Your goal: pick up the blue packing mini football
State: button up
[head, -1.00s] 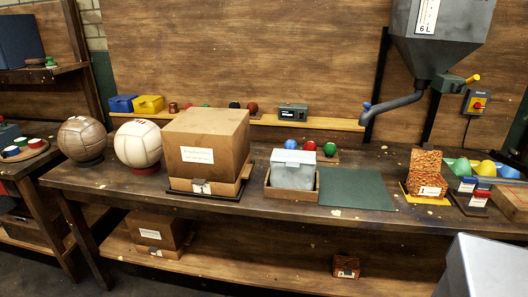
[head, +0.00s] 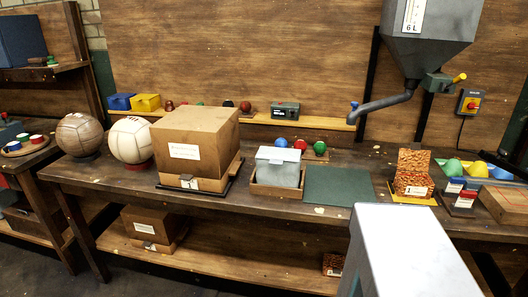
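A small blue ball (head: 281,142), which looks like the blue mini football, sits at the back of the workbench (head: 340,212). It is leftmost in a row with a red ball (head: 300,145) and a green ball (head: 319,148). A grey lidded box (head: 278,168) in a wooden tray stands in front of them, below the blue ball in the picture. My gripper is not visible. A large pale grey shape at the lower right, seemingly part of my arm, covers the bench's front edge there.
A big cardboard box (head: 195,130) stands left of the tray, with white (head: 131,140) and brown (head: 82,135) large balls beyond. A green mat (head: 338,185) lies bare to the right. A grey hopper (head: 430,30) with a spout (head: 385,105) hangs above, right of the balls.

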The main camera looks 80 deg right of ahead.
aim_at(280, 143)
jog(key=u, duration=0.95)
jog(key=k, duration=1.5)
jog(key=z, duration=0.5)
jog(key=k, duration=0.9)
jog(key=z, duration=0.05)
